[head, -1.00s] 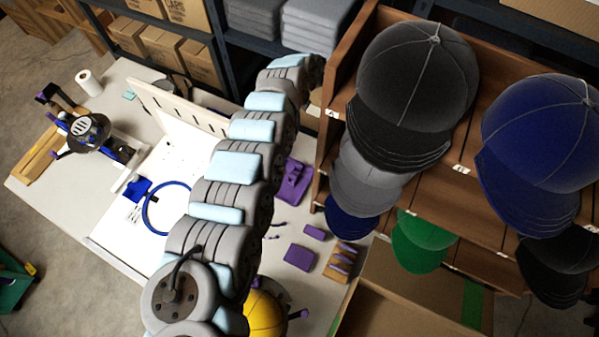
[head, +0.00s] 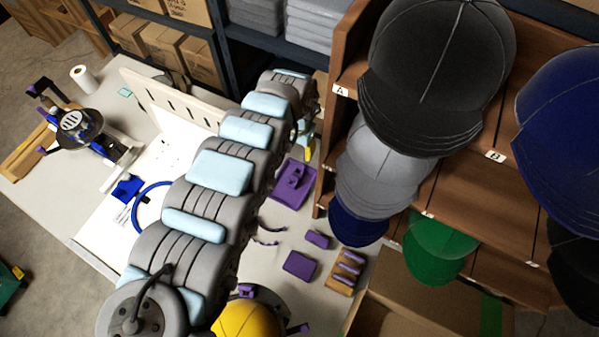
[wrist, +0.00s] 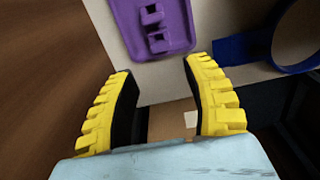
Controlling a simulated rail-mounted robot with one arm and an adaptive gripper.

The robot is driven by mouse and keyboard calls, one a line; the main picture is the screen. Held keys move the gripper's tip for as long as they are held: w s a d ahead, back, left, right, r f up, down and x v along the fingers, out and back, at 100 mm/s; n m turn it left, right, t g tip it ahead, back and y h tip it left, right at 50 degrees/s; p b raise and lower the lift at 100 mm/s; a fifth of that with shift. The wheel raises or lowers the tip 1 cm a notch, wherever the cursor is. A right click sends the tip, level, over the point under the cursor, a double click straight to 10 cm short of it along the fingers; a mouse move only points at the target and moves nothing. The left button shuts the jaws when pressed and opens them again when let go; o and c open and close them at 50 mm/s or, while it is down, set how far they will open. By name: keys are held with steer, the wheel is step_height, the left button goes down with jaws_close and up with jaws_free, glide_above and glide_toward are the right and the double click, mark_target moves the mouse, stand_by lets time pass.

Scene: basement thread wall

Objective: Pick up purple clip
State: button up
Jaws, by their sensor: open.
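A flat purple plate (head: 290,187) with a small raised purple clip-like part (head: 295,174) lies on the table beside the cap shelf. In the wrist view the plate (wrist: 178,12) is at the top, with raised purple blocks (wrist: 157,27) on it. My gripper (wrist: 158,66) is open and empty, its yellow fingers spread below the plate in that view and apart from it. In the head view only a bit of yellow finger (head: 309,150) shows past my arm. Thin curved purple pieces (head: 268,232) lie nearer, partly behind my arm. Which purple piece is the clip is unclear.
Purple blocks (head: 299,265) and a wooden holder with purple strips (head: 347,270) lie nearby. The cap shelf (head: 335,105) rises close on the right. A yellow dome (head: 248,318) stands in front. A blue ring (wrist: 297,35) is right of the plate in the wrist view.

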steer(key=b, duration=0.2)
glide_above(299, 171)
steer(key=f, duration=0.8)
steer(key=shift+s+a+f, duration=0.1)
steer(key=shift+s+f, duration=0.15)
steer(key=shift+s, duration=0.15)
steer(key=shift+f+b, duration=1.05)
steer(key=shift+f, duration=1.6)
steer(key=shift+w, duration=0.1)
steer(key=c, duration=0.6)
